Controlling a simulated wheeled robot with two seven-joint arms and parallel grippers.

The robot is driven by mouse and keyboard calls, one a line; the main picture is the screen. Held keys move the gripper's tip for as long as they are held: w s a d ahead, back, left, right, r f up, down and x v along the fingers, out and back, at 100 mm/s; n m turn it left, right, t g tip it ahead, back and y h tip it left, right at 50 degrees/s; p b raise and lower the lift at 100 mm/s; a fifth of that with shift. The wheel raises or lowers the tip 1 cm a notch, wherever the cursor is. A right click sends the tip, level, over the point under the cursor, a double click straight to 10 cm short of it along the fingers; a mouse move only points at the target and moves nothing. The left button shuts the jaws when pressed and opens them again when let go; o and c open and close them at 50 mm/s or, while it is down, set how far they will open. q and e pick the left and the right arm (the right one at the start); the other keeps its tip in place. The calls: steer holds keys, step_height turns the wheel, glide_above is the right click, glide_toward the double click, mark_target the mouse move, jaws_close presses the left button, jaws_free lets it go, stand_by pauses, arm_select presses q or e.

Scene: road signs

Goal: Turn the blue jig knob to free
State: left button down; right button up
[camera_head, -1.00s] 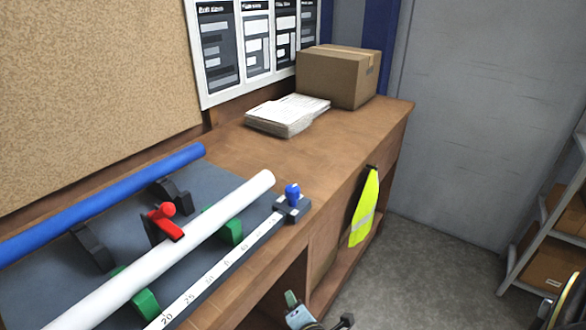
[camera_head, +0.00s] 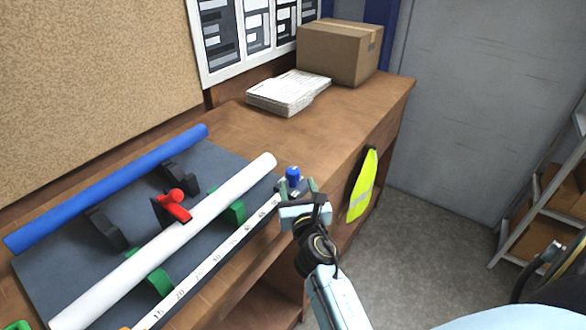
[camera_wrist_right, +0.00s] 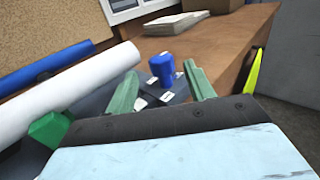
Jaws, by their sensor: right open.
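The blue jig knob (camera_head: 293,174) stands on a dark block at the right end of the white ruler (camera_head: 215,257). It also shows in the right wrist view (camera_wrist_right: 162,68), where labels lie on the block below it. My right gripper (camera_head: 297,187) is open just in front of the knob. In the right wrist view its green fingers (camera_wrist_right: 160,88) point toward the knob, which shows between them and beyond their tips, apart from both. The lower part of the block is partly hidden by the gripper. My left gripper is not in view.
A white tube (camera_head: 180,235) rests on green supports (camera_head: 236,212) beside the ruler, with a red clamp handle (camera_head: 174,205). A blue tube (camera_head: 110,185) lies behind on black supports. Papers (camera_head: 288,93) and a cardboard box (camera_head: 340,52) stand farther back. A yellow vest (camera_head: 363,187) hangs at the bench front.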

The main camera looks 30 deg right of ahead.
mark_target(294, 175)
steer(key=x, duration=0.7)
steer(key=shift+s, duration=0.1)
steer(key=c, duration=0.9)
steer(key=shift+c, duration=0.2)
